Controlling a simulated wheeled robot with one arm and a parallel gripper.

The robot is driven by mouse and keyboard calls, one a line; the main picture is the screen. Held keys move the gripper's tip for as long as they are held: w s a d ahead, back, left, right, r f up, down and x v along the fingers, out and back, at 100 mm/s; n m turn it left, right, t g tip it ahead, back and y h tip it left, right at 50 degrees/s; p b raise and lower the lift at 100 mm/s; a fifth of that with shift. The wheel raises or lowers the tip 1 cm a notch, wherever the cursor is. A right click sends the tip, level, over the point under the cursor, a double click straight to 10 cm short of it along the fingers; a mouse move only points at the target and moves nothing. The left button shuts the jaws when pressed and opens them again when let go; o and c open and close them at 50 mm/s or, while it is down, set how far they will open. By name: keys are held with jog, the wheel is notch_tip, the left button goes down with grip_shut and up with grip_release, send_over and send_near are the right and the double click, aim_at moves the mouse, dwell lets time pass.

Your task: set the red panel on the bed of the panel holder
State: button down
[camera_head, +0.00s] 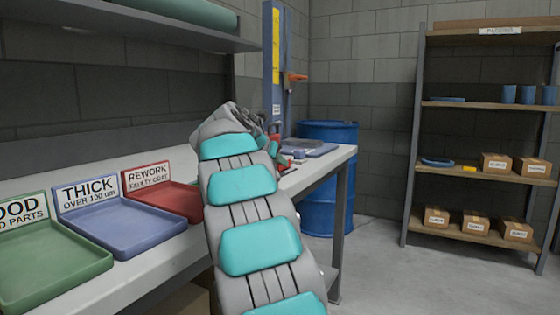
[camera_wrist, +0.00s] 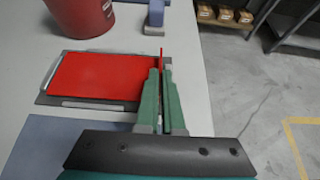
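The red panel (camera_wrist: 95,75) is a flat red sheet with a thin upright red edge on its right side. It lies level over the grey panel holder (camera_wrist: 42,98), whose rim and pale rails show around it; I cannot tell whether it fully touches the bed. My gripper (camera_wrist: 162,75) has green fingers close together on either side of the upright red edge, with almost no gap, and appears shut on it. In the head view my arm hides most of the gripper and the holder.
A red bucket (camera_wrist: 80,15) and a small blue block (camera_wrist: 155,13) stand behind the holder. A blue-grey surface (camera_wrist: 40,140) lies in front. Green (camera_head: 60,265), blue (camera_head: 130,228) and red (camera_head: 165,200) labelled trays line the bench. A blue barrel (camera_head: 335,190) and shelving (camera_head: 470,105) stand beyond.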

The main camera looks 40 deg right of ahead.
jog(key=shift+f, duration=0.25)
jog(key=c, duration=1)
grip_release()
